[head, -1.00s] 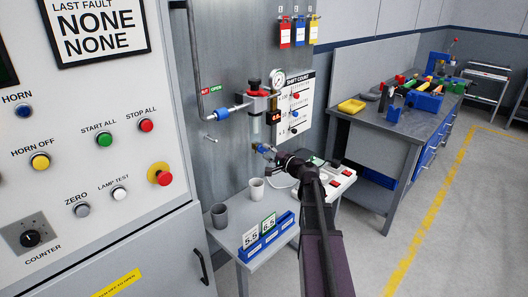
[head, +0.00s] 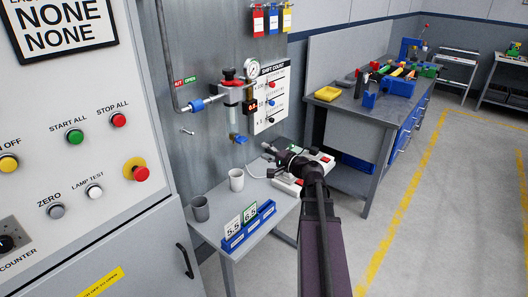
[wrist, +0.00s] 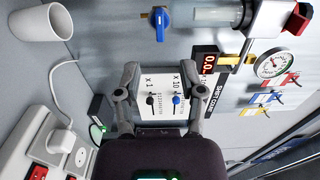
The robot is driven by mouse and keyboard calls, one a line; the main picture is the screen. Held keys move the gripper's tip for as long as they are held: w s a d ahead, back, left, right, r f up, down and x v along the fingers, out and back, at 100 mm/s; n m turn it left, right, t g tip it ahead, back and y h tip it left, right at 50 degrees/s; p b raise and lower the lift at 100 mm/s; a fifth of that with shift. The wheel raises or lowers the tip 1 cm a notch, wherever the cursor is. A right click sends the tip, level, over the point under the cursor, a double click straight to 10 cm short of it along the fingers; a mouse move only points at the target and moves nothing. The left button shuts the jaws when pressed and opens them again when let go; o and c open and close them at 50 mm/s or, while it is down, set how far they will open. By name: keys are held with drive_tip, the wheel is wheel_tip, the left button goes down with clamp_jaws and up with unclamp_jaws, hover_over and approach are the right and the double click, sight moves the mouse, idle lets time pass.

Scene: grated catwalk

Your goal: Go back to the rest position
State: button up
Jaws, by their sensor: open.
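My gripper (head: 268,152) is at the end of my dark arm, in front of the metal back panel and above the small grey table. In the wrist view its two fingers (wrist: 162,72) stand apart with nothing between them. Behind the gap shows the white shift count board (wrist: 165,95) with its small black and blue knobs. The blue valve knob (head: 238,139) on the air unit hangs just up and left of my gripper, apart from it. It also shows in the wrist view (wrist: 157,20).
The grey table (head: 217,222) holds a white cup (head: 236,180), a grey cup (head: 200,208), a blue card rack (head: 249,226) and a socket strip with red switches (head: 318,166). A control cabinet (head: 110,150) stands left, a workbench (head: 372,113) back right. Floor at right is clear.

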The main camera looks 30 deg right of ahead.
idle(0.4)
drive_tip(key=s+a+f+n+g, duration=0.2)
drive_tip(key=a+f+n+g, duration=0.4)
drive_tip(key=a, duration=0.5)
drive_tip(key=s+a+f+n+g, duration=0.2)
drive_tip(key=a+f+n+g, duration=0.3)
drive_tip(key=a+f, duration=0.55)
drive_tip(key=s+a+f+n+g+h, duration=0.2)
drive_tip(key=s+a+n+g+h, duration=0.1)
drive_tip(key=s+a+g+h, duration=0.3)
drive_tip(key=shift+s+d+r+p, duration=0.2)
drive_tip(key=shift+s+r+p, duration=0.75)
drive_tip(key=shift+s, duration=0.15)
drive_tip(key=shift+s+d+r+p, duration=0.2)
drive_tip(key=shift+s+r+p, duration=0.65)
drive_tip(key=shift+s+p, duration=0.15)
